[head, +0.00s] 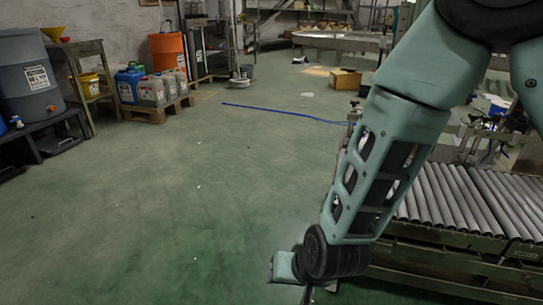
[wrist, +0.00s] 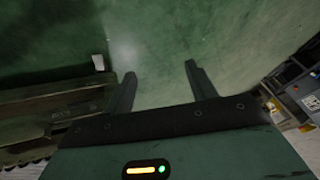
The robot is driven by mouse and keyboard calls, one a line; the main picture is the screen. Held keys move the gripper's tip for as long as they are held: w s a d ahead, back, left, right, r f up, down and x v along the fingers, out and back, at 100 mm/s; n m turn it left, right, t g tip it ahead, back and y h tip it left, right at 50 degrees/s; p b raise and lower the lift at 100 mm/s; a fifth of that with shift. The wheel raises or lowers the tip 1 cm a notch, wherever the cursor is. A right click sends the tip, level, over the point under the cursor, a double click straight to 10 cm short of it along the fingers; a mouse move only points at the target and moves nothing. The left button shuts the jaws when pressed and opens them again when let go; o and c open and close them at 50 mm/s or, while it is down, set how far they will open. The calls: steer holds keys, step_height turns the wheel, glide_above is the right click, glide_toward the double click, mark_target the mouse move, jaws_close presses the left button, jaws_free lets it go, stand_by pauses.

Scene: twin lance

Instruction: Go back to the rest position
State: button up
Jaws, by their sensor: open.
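In the wrist view my gripper (wrist: 160,85) is open, with its two dark fingers spread apart and only green floor between them. Nothing is held. In the head view my green arm reaches down from the upper right, in front of the roller conveyor, and its dark wrist joint is near the bottom edge. The fingers are mostly cut off below the frame there.
A roller conveyor (head: 463,203) stands close to my arm at the right. The green floor (head: 170,220) is open at the left and middle. A blue hose (head: 285,113) lies farther back. Jugs on a pallet (head: 157,107) and a grey barrel (head: 28,80) stand at the left.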

steer(key=s+d+r+n+g+p, duration=0.1)
steer(key=s+r+n+p, duration=0.15)
steer(key=r, duration=0.45)
steer(key=s+d+r+n+g+p, duration=0.1)
steer(key=s+r+g, duration=0.1)
steer(key=s+r, duration=0.35)
steer(key=s+d+r+n+g+h+p, duration=0.1)
steer(key=s+d+r+n+p, duration=0.1)
steer(key=s+d+r, duration=0.3)
steer(key=s+d+r+n+h+p, duration=0.1)
steer(key=s+d+r+n+p, duration=0.2)
steer(key=r, duration=0.4)
step_height(320, 180, up, 38)
steer(key=m+p, duration=0.1)
steer(key=p, duration=3.5)
steer(key=shift+w+d+f, duration=0.2)
steer(key=shift+w+d, duration=0.05)
steer(key=shift+w, duration=0.1)
